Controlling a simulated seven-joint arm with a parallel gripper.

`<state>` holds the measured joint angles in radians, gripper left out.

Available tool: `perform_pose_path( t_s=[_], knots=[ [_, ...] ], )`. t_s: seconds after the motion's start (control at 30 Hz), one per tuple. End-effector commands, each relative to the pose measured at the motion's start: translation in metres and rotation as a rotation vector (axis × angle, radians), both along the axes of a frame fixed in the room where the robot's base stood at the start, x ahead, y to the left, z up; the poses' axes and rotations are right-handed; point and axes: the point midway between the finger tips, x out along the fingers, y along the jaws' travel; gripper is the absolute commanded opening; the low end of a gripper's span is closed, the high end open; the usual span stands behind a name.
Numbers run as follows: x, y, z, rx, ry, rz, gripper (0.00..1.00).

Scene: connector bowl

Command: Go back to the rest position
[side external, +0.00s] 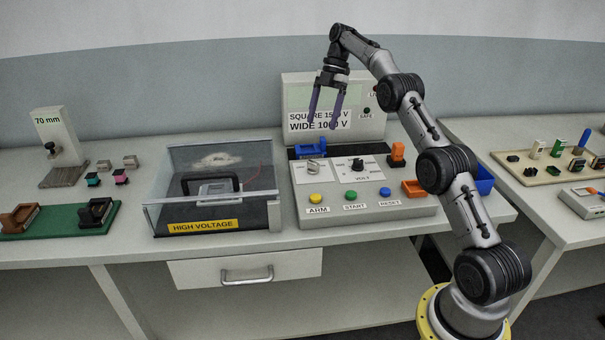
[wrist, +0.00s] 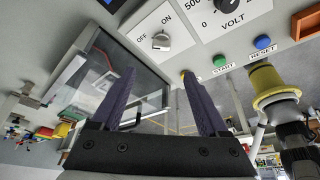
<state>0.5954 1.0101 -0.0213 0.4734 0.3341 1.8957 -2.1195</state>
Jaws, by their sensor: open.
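My gripper (side external: 326,112) is raised in the air above the control box, in front of the display panel (side external: 365,125), in the side external view. Its two long dark fingers point down and stand apart, with nothing between them. In the wrist view the fingers of my gripper (wrist: 163,95) are also spread and empty. The control box (side external: 375,211) below has yellow, green and blue buttons, an on/off switch (wrist: 161,41) and a volt dial (wrist: 229,20). My gripper touches none of these.
A clear-walled case (side external: 211,158) labelled HIGH VOLTAGE stands left of the control box. A green tray (side external: 60,222) with brown and black connectors lies at far left, near a 70 mm block (side external: 57,136). A blue bin (side external: 484,180) is behind my arm. A side table holds a connector board (side external: 545,174).

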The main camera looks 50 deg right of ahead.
Motion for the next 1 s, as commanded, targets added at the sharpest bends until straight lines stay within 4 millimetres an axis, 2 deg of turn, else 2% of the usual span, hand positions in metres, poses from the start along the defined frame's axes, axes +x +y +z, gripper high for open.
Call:
perform_pose_path(
  t_s=[0.07, 0.17, 0.2, 0.3, 0.5, 0.6, 0.73, 0.87, 1.0],
  knots=[
    [0.005, 0.013, 0.022, -0.022, -0.034, 0.024, 0.78],
    [0.006, 0.038, 0.067, -0.058, -0.093, 0.064, 0.78],
    [0.003, 0.052, 0.086, -0.069, -0.110, 0.084, 0.78],
    [-0.012, 0.088, 0.129, -0.095, -0.142, 0.128, 0.78],
    [-0.053, 0.151, 0.189, -0.145, -0.183, 0.117, 0.78],
    [-0.079, 0.178, 0.208, -0.168, -0.195, 0.067, 0.78],
    [-0.118, 0.209, 0.224, -0.191, -0.207, -0.025, 0.78],
    [-0.161, 0.234, 0.227, -0.205, -0.217, -0.145, 0.78],
    [-0.208, 0.254, 0.218, -0.209, -0.226, -0.300, 0.78]
  ],
)
